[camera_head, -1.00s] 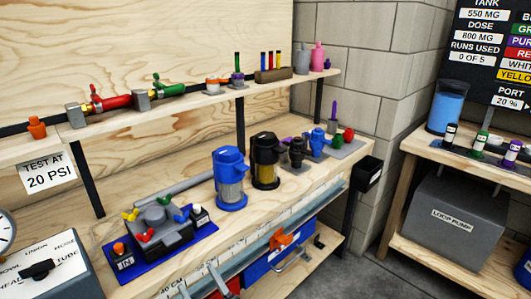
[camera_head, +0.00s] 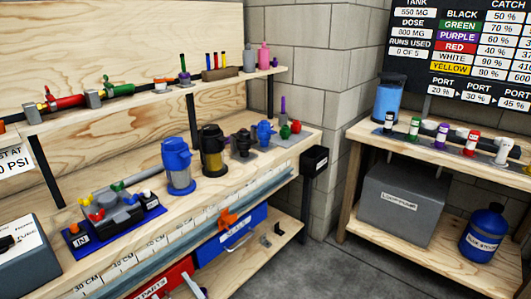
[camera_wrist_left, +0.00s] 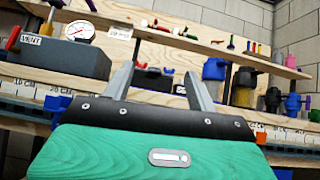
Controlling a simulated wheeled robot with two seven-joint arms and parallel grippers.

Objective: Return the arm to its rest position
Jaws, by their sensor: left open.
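My left gripper (camera_wrist_left: 160,75) shows in the left wrist view, with its two grey fingers spread wide apart. It is open and nothing is held between the fingers. It points toward the workbench and shelf, apart from them. Behind the gap are the black manifold and the bench's back wall. I cannot make out either gripper in the head view, and my right gripper shows in no view.
The wooden workbench (camera_head: 232,165) holds a blue canister (camera_head: 178,166), a black-and-yellow canister (camera_head: 212,150) and a manifold on a blue base (camera_head: 112,230). An orange clamp (camera_head: 228,219) is at its front edge. A second bench (camera_head: 365,142) stands right; grey floor lies between.

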